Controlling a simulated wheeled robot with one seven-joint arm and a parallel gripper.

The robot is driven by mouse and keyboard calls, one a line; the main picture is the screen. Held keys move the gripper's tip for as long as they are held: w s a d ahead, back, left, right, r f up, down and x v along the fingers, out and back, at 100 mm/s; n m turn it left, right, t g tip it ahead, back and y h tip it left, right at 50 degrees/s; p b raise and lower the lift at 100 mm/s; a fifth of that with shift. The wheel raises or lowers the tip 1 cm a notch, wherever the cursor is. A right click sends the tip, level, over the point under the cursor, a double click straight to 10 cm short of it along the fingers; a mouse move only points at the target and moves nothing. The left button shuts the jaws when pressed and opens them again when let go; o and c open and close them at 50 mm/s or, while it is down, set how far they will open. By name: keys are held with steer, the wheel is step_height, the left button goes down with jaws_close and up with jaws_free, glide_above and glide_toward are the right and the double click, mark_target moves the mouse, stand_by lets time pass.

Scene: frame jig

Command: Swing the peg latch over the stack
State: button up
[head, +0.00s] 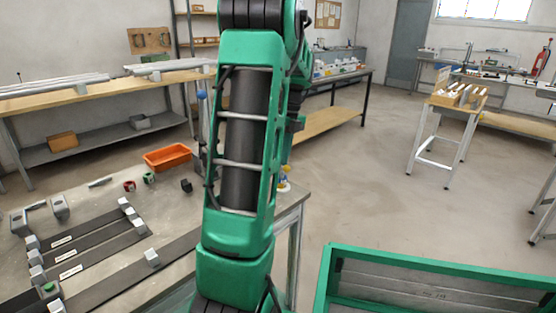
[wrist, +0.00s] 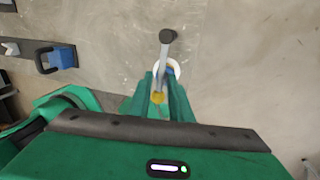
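In the wrist view a grey lever with a dark round knob (wrist: 167,37) stands out past the tip of my gripper (wrist: 163,82). A white disc with blue on it (wrist: 173,68) and a small yellow piece (wrist: 158,97) show by the lever. Green tapering finger parts lie close on both sides of the lever; I cannot tell whether they touch it. A blue block with a dark U-shaped piece (wrist: 57,60) sits on a dark strip at the left. I cannot tell which piece is the peg latch. In the head view my arm hides my gripper.
The grey worktable (head: 178,215) holds several dark strips with grey blocks (head: 152,257) at the left and an orange bin (head: 167,157) at the back. A green-framed panel (head: 440,285) stands at the lower right. Open floor (head: 365,170) lies to the right.

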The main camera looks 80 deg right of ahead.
steer(key=shift+o, duration=0.3)
step_height(320, 180, up, 10)
steer(key=s+d, duration=0.1)
steer(key=shift+d+r, duration=0.25)
steer(key=shift+d, duration=0.15)
stand_by(0.6)
steer(key=w+a+f+n+g, duration=0.1)
steer(key=w+a+f+n, duration=0.1)
steer(key=w+a+n, duration=0.75)
steer(key=w+a+f+n, duration=0.1)
steer(key=w+a+n, duration=0.6)
steer(key=a, duration=0.5)
steer(key=s+a+f+n, duration=0.1)
steer(key=a+f+n, duration=0.1)
steer(key=a+n, duration=0.4)
steer(key=s+a+f+n+h, duration=0.1)
steer(key=s+a+f+n, duration=0.1)
steer(key=a+n, duration=0.4)
steer(key=s+a+f+n, duration=0.1)
steer(key=a+f+n, duration=0.3)
steer(key=a+n, duration=0.2)
steer(key=shift+s+a+f+h, duration=0.15)
steer(key=shift+f+h, duration=0.05)
steer(key=shift+h, duration=0.1)
steer(key=shift+s+a+f+n, duration=0.25)
steer(key=shift+n, duration=0.3)
